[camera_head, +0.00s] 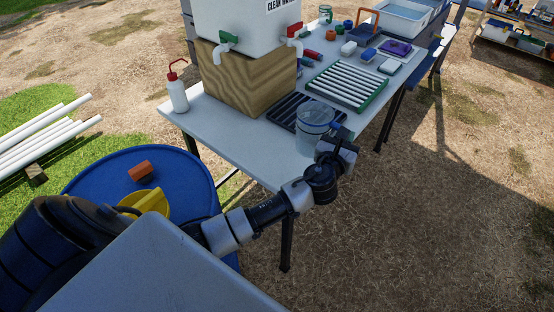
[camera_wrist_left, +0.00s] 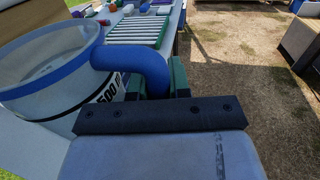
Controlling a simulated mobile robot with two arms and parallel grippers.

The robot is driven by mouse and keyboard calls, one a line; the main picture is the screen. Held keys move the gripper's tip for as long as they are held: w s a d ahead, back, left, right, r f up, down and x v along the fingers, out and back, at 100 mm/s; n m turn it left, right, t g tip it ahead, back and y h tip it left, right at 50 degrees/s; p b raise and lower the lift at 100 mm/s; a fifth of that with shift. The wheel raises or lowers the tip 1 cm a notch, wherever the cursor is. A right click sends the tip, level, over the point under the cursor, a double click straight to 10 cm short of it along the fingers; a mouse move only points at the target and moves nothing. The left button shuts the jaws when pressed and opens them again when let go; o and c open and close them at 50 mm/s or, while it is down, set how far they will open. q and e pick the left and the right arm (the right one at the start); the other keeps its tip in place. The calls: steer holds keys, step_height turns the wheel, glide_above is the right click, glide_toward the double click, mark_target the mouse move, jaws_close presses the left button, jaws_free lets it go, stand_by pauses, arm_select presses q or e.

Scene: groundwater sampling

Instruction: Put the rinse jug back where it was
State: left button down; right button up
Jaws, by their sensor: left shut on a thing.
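The rinse jug (camera_head: 312,122) is a clear jug with a blue rim and handle. In the head view it is upright at the near right edge of the table, in front of the black ribbed tray (camera_head: 284,110). I cannot tell whether its base touches the table. My left gripper (camera_head: 338,136) is shut on the jug's handle. In the left wrist view the jug (camera_wrist_left: 45,75) fills the left side, and its blue handle (camera_wrist_left: 140,62) runs between the green fingers. My right gripper is not in view.
The white table (camera_head: 225,135) carries a water tank (camera_head: 240,25) with two taps on a wooden block (camera_head: 245,80). A wash bottle (camera_head: 178,92) stands at its left corner. A green-edged rack (camera_head: 347,88) lies behind the jug. A blue drum (camera_head: 90,180) is at the left.

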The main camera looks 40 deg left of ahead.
arm_select(q)
steer(key=a+f, duration=0.2)
steer(key=a, duration=0.1)
steer(key=a+f+b, duration=0.1)
steer(key=a+f, duration=0.1)
steer(key=a, duration=0.2)
steer(key=a+f+b, duration=0.1)
steer(key=a+f, duration=0.2)
steer(key=a, duration=0.1)
steer(key=shift+a, duration=0.25)
steer(key=shift+f+b, duration=1.3)
steer(key=shift+f, duration=0.75)
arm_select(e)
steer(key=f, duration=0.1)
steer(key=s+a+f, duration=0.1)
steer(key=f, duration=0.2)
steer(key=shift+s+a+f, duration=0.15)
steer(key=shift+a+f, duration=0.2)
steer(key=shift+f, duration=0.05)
arm_select(q)
steer(key=shift+s, duration=0.1)
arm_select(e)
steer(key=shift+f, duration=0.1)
arm_select(q)
steer(key=c, duration=1.1)
jaws_free()
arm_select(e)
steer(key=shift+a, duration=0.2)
